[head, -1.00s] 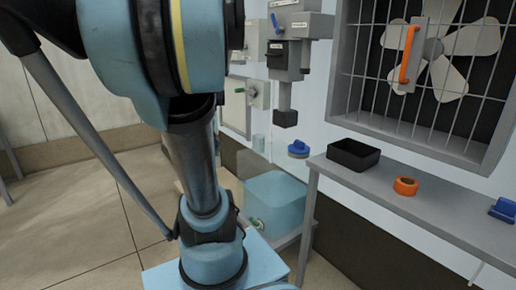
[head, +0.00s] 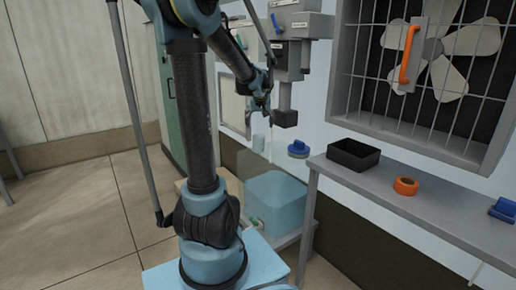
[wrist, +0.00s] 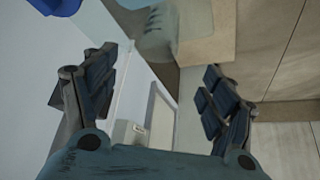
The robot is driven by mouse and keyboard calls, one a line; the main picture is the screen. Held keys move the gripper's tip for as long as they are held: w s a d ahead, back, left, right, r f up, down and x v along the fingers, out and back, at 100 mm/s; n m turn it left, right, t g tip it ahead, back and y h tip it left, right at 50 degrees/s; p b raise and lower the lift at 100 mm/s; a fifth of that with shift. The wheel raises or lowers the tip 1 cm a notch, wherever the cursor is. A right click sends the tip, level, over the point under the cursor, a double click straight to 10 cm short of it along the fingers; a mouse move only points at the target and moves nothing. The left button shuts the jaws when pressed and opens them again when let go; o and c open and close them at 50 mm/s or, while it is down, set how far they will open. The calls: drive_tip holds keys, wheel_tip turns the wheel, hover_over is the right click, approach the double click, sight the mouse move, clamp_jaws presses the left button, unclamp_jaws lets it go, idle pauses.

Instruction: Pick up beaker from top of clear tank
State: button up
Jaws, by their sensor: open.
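The beaker (head: 259,143) is a small, pale, see-through cylinder above the back left part of the clear tank. The clear tank (head: 282,200) holds light blue liquid and stands low on a stand beside the wall. My gripper (head: 267,118) is close to the beaker, above and slightly right of it in the head view; its fingers are hard to make out there. In the wrist view my gripper (wrist: 158,85) has its two dark padded fingers wide apart with nothing between them. A see-through, pale blue shape lies beyond the fingers at the top; I cannot tell if it is beaker or tank.
Grey boxes (head: 300,25) hang on the wall just above and right of my gripper. A blue knob (head: 298,149) sits right of the beaker. A grey bench (head: 430,205) on the right carries a black tray (head: 353,157) and an orange ring (head: 406,186).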

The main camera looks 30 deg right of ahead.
sight(258, 143)
drive_tip(key=shift+x, duration=8.35)
drive_tip(key=c, duration=1)
